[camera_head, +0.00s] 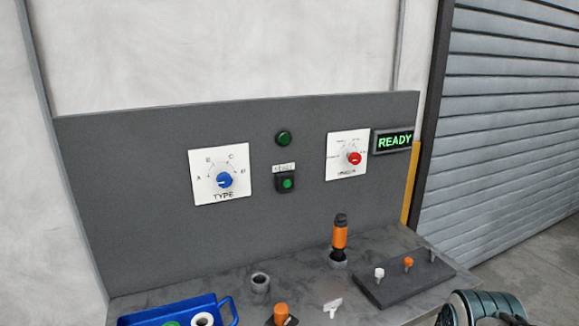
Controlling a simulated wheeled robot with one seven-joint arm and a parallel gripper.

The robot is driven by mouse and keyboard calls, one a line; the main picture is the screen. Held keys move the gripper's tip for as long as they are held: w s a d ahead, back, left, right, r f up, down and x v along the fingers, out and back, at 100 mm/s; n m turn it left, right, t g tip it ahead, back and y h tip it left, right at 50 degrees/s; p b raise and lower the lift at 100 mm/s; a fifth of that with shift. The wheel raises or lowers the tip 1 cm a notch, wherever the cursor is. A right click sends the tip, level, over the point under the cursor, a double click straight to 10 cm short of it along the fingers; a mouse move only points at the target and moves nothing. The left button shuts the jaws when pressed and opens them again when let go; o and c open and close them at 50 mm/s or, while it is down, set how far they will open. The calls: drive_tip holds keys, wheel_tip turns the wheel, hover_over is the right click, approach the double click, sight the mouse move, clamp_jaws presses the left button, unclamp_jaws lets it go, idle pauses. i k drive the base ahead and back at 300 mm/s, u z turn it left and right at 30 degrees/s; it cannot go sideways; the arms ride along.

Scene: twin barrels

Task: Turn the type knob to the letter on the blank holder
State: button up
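The type knob (224,180) is blue and sits on a white plate (204,188) marked TYPE, left on the dark grey panel. The letters A, B, C and D run in an arc over it from left to right. Its pointer is too small for me to tell which letter it faces. I cannot tell for sure which thing is the blank holder. An orange-topped piece (281,312) in a dark base stands at the bottom edge, partly cut off. I read no letter on it. My gripper's fingers are not in view.
A red knob (354,158), a green lamp (283,138), a green button (287,183) and a lit READY sign (394,141) are at the panel's middle and right. The bench holds a blue tray (228,312), a grey cup (260,282), an orange-handled tool (340,236) and a pegged block (400,285).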

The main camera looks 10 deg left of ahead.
sight(223, 180)
drive_tip(key=u, duration=0.6)
drive_tip(key=k, duration=0.4)
drive_tip(key=u, duration=0.5)
drive_tip(key=i, duration=0.45)
drive_tip(key=u, duration=0.05)
